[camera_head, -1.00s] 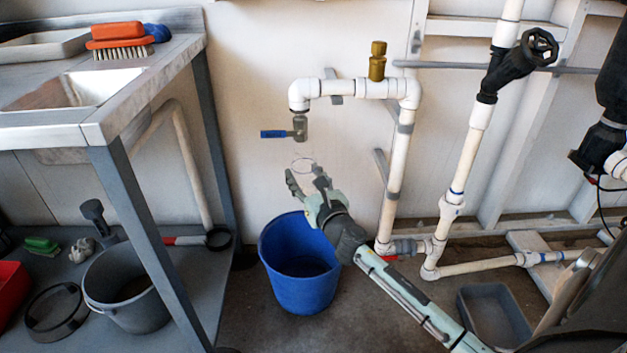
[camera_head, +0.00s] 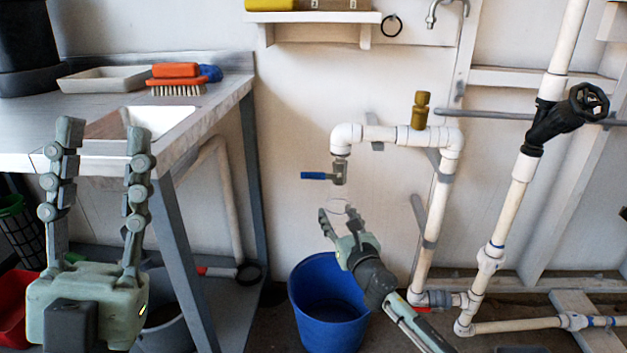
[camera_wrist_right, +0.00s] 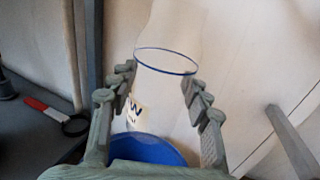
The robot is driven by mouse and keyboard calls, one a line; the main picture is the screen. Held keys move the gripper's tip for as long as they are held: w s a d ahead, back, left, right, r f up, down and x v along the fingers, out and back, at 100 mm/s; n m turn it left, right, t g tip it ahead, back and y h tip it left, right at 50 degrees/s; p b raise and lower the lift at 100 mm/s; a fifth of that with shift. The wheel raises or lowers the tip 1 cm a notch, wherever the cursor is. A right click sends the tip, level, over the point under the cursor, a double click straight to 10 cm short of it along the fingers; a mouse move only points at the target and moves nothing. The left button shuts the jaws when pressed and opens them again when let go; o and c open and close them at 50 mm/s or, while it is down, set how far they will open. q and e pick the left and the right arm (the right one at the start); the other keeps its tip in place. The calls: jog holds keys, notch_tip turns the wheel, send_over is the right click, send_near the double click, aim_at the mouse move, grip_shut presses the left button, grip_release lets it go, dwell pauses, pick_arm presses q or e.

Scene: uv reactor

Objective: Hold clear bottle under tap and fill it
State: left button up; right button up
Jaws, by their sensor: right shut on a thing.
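A clear bottle (camera_wrist_right: 165,88) with a blue rim stands upright between the fingers of my right gripper (camera_wrist_right: 155,95) in the right wrist view. In the head view my right gripper (camera_head: 342,222) is shut on the bottle, whose rim shows faintly below the tap (camera_head: 339,172). The tap has a blue lever (camera_head: 313,176) and hangs from a white pipe elbow. The rim sits a little below the spout, with a gap between. I cannot tell whether water flows. My left gripper (camera_head: 100,145) is open and empty at the left, its fingers pointing up.
A blue bucket (camera_head: 328,310) stands on the floor below the right gripper; it also shows in the wrist view (camera_wrist_right: 150,148). White pipes (camera_head: 430,220) rise right of the tap. A workbench (camera_head: 60,125) with a sink and brush (camera_head: 176,80) stands left.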

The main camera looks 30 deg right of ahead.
pick_arm(q)
jog(key=w+d+f+m+g, duration=0.3)
jog(key=d, duration=0.3)
jog(key=w+d+f+m+g, duration=0.3)
jog(key=d+g, duration=0.1)
jog(key=d, duration=0.2)
jog(key=m+g+y, duration=0.3)
jog(key=m+y, duration=0.4)
jog(key=y, duration=0.1)
send_near(310, 176)
jog(key=x, duration=1)
jog(key=shift+w+d, duration=0.1)
jog(key=shift+c, duration=0.4)
grip_shut()
